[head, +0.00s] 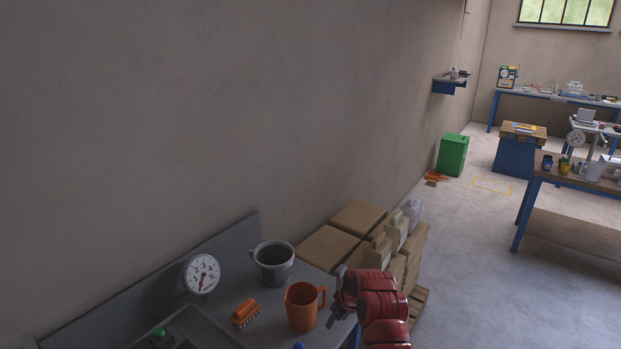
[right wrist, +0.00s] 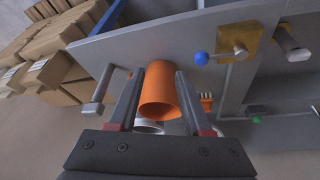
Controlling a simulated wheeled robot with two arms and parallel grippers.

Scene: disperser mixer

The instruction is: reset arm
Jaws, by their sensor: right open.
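My right gripper (head: 338,305) is just right of the orange mug (head: 301,308), by its handle side, at the right end of the grey bench. The red arm comes in from the bottom. In the right wrist view its two fingers (right wrist: 158,72) are spread apart. The orange mug (right wrist: 158,90) shows in the gap between them; I see no finger closed on it. The mug stands upright in the head view. My left gripper is in neither view.
On the grey bench (head: 245,228) are a grey mug (head: 273,262), a white dial gauge (head: 201,273) and an orange brush (head: 245,312). A blue knob (right wrist: 201,58) sits near the mug. Cardboard boxes (head: 328,247) stand beyond the bench. Open floor (head: 465,270) lies to the right.

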